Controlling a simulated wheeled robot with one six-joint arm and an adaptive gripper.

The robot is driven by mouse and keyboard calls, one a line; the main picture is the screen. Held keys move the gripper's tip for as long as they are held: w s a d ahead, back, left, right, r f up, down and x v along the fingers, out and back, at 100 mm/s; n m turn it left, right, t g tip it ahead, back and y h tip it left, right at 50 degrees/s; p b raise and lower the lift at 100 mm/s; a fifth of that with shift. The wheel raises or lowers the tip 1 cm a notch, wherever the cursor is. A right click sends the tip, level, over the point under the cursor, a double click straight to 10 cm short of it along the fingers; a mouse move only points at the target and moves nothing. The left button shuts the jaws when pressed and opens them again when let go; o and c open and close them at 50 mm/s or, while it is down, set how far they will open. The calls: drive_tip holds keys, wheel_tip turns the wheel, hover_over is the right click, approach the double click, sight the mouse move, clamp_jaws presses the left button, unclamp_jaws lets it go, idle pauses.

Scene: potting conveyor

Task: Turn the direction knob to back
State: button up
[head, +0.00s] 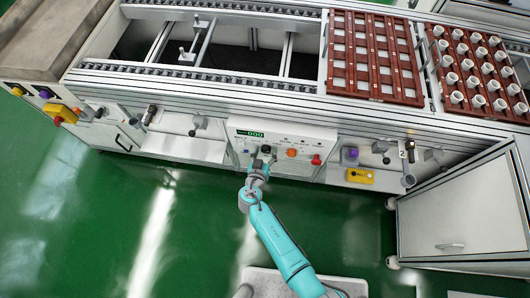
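A white control panel (329,148) is on the front of the conveyor, with a small green display (249,133). A small dark knob (266,149) sits on the panel's left part; I cannot tell whether it is the direction knob or which way it points, as the labels are too small to read. An orange button (291,153) and a red button (316,160) are to its right. My gripper (263,161) is at the panel's lower left, just below the dark knob. It is too small to tell whether its fingers are open, shut or touching the knob.
Red-brown trays (374,95) lie on the conveyor at the right, one holding several white pots (466,65). A yellow box with a red button (60,112) is at the far left, another yellow box (360,176) right of the panel. A white cabinet (455,215) stands at the right. Green floor is clear at the left.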

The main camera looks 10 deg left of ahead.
drive_tip(key=c, duration=1.1)
drive_tip(key=shift+n, duration=0.3)
drive_tip(key=shift+a+n+h, duration=0.15)
drive_tip(key=shift+n+h, duration=0.75)
drive_tip(key=shift+n, duration=0.1)
drive_tip(key=n+t+h, duration=0.1)
drive_tip(key=n+h, duration=0.1)
drive_tip(key=n, duration=0.2)
drive_tip(key=shift+a+f, duration=0.1)
drive_tip(key=n+t+h, duration=0.1)
drive_tip(key=n, duration=0.2)
drive_tip(key=shift+f+n+h, duration=0.1)
drive_tip(key=shift+n+h, duration=0.2)
drive_tip(key=shift+f+n+t+h, duration=0.15)
drive_tip(key=shift+n+t, duration=0.3)
drive_tip(key=shift+n, duration=0.45)
drive_tip(key=shift+r+n+t+h, duration=0.15)
drive_tip(key=shift+n+t, duration=0.3)
drive_tip(key=shift+n, duration=0.45)
drive_tip(key=shift+f, duration=0.1)
drive_tip(key=shift+n, duration=0.3)
